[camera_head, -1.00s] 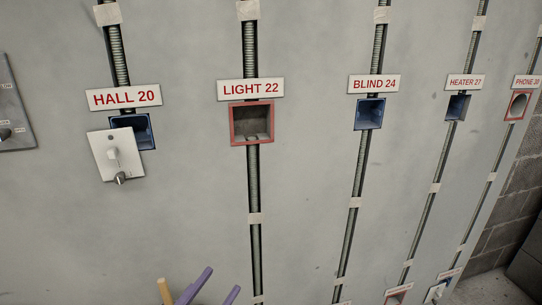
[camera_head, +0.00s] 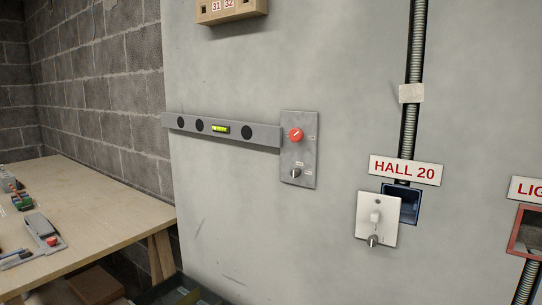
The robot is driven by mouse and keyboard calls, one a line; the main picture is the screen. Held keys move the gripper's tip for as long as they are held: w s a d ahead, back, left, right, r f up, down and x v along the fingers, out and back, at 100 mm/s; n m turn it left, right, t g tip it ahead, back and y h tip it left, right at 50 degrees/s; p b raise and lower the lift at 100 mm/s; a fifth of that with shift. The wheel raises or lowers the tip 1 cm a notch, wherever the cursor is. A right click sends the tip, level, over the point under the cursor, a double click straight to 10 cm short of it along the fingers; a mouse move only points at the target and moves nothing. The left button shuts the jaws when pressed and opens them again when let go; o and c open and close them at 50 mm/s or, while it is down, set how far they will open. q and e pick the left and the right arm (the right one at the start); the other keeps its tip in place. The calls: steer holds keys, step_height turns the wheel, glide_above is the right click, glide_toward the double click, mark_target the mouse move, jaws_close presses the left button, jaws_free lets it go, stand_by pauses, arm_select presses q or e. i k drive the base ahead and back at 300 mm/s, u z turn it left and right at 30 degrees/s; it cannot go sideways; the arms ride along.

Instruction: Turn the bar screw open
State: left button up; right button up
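A grey spirit-level bar (camera_head: 222,131) with a green vial sits level against the wall. Its right end meets a grey upright plate (camera_head: 298,152). The plate carries a round red knob (camera_head: 295,134) near the bar's end and a small metal knob (camera_head: 295,173) lower down, with small labels beside them that I cannot read. Which knob is the bar screw I cannot tell. Neither of my grippers is in view.
Right of the plate, a white plate (camera_head: 377,217) with a metal knob hangs by the blue box (camera_head: 408,205) under the HALL 20 sign (camera_head: 405,170). A workbench (camera_head: 90,205) with tools stands left. A wooden block (camera_head: 228,10) is above.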

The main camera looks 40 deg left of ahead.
mark_target(296, 173)
steer(key=u, duration=0.85)
steer(key=k, duration=1.05)
steer(key=u, duration=1.3)
steer(key=i, duration=1.75)
steer(key=z, duration=1.05)
